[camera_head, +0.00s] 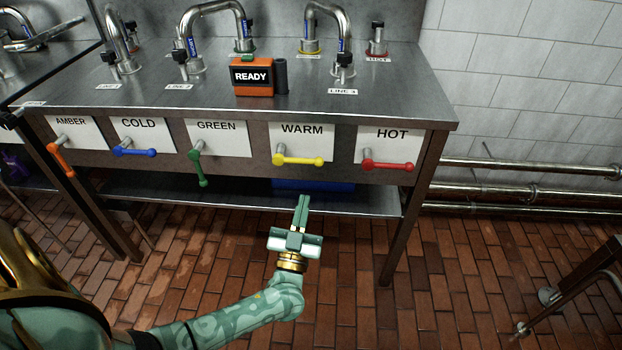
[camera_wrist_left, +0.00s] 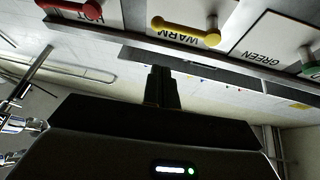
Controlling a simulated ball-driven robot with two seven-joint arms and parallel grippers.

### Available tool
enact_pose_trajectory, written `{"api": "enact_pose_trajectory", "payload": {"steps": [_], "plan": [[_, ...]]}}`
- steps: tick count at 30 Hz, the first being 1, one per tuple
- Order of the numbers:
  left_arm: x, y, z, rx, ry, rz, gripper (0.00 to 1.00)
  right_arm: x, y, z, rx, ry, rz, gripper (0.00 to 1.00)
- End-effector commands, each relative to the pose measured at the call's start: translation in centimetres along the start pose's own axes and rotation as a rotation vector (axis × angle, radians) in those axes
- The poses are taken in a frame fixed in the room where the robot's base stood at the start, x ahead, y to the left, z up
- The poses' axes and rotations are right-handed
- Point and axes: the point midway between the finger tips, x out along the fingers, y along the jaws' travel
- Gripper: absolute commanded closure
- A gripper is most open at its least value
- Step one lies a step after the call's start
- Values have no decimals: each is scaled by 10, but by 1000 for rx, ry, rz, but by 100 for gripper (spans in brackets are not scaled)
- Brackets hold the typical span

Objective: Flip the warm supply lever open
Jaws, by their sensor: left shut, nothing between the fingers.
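The warm supply lever (camera_head: 298,160) is yellow and lies horizontal under the WARM label (camera_head: 302,130) on the bench front, with its ball end to the right. It also shows in the left wrist view (camera_wrist_left: 185,32), upside down. My left gripper (camera_head: 303,200) is shut and empty. It points up toward the bench, below the yellow lever in the picture and apart from it. Its closed fingers also show in the left wrist view (camera_wrist_left: 160,84). My right gripper is not in view.
The red HOT lever (camera_head: 388,165) and blue COLD lever (camera_head: 134,152) lie horizontal. The green lever (camera_head: 198,168) hangs down, and the orange AMBER lever (camera_head: 61,160) slants down. An orange box reading READY (camera_head: 252,90) stands on the bench. A lower shelf (camera_head: 230,196) runs beneath.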

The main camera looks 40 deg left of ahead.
Motion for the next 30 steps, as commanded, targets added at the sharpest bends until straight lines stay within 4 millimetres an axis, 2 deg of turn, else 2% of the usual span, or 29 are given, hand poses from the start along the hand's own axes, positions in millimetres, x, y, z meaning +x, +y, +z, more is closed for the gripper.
{"api": "enact_pose_trajectory", "payload": {"steps": [1,5,17,23,30], "plan": [[6,-4,-1,-14,25,-50,100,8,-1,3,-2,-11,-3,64],[16,-12,-12,-30,55,-117,100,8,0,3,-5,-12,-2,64],[23,-13,-15,-28,58,-118,100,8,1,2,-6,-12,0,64],[53,-17,-15,-28,59,-117,100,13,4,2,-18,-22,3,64],[105,-23,-16,-27,58,-116,100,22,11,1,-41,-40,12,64]]}}
